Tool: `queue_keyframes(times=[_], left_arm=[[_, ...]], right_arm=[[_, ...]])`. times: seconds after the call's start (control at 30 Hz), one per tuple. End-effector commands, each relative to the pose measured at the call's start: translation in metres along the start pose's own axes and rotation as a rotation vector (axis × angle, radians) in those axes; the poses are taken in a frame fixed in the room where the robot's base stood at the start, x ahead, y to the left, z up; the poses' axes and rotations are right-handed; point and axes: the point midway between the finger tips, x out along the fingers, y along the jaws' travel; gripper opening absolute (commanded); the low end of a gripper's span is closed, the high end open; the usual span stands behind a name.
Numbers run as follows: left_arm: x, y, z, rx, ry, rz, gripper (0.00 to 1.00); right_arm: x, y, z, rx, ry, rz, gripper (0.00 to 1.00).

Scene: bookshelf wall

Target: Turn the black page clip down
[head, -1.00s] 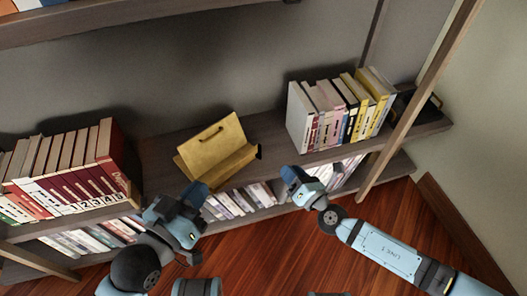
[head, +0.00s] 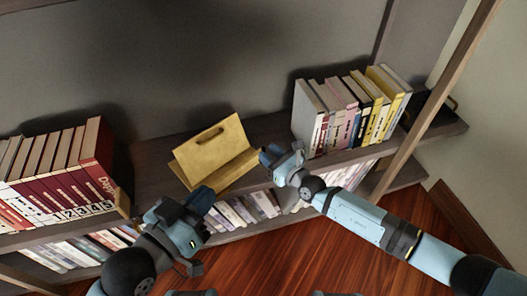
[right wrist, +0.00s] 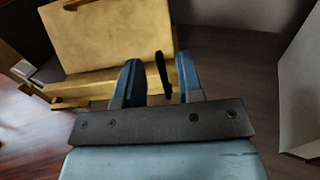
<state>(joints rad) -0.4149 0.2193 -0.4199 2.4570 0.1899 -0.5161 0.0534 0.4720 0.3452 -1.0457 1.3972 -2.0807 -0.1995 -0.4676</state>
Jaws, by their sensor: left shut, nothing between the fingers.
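A yellow wooden book stand (head: 208,153) with a slot handle stands on the shelf, its ledge facing me. The black page clip (right wrist: 163,74) shows upright at the stand's right end in the right wrist view. In the head view my right gripper covers it. My right gripper (head: 268,153) is at the stand's right end; in the right wrist view its blue fingers (right wrist: 160,72) are open, one on each side of the clip, with gaps visible. My left gripper (head: 205,194) is shut and empty, in front of the stand's lower left.
Dark red numbered books (head: 65,175) stand left of the stand. A row of mixed books (head: 345,110) stands to its right, behind my right gripper. A wooden shelf post (head: 420,120) rises at the right. More books fill the lower shelf.

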Motion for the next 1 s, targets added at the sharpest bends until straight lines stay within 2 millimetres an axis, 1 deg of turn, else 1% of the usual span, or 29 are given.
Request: queue_keyframes(times=[0.03,0.2,0.3,0.53,0.57,0.6,0.67,0.7,1.0], left_arm=[[0.000,-0.001,0.004,0.001,-0.006,0.001,0.00],[0.001,-0.002,0.009,0.008,-0.024,0.003,0.00],[0.002,-0.002,0.009,0.010,-0.025,0.004,0.00],[0.002,-0.002,0.006,0.013,-0.019,0.005,0.00],[0.002,-0.002,0.005,0.013,-0.019,0.006,0.00],[0.002,-0.002,0.005,0.013,-0.019,0.006,0.00],[0.002,-0.002,0.005,0.013,-0.019,0.006,0.00],[0.002,-0.002,0.005,0.013,-0.019,0.006,0.00],[0.001,-0.002,0.007,0.010,-0.022,0.005,0.00]], right_arm=[[0.009,0.000,-0.001,0.000,-0.002,-0.001,0.34],[0.024,0.000,-0.001,-0.001,0.000,0.000,0.34],[0.027,0.000,0.000,0.000,0.000,0.000,0.34],[0.027,0.000,0.000,0.000,0.000,0.000,0.34],[0.027,0.000,0.000,0.000,0.000,0.000,0.32],[0.027,0.000,0.000,0.001,0.000,0.000,0.23],[0.027,0.000,0.000,0.001,0.000,0.000,0.09],[0.027,0.000,0.000,0.001,0.000,0.000,0.00],[0.027,0.000,0.000,-0.007,0.000,0.000,0.00]])
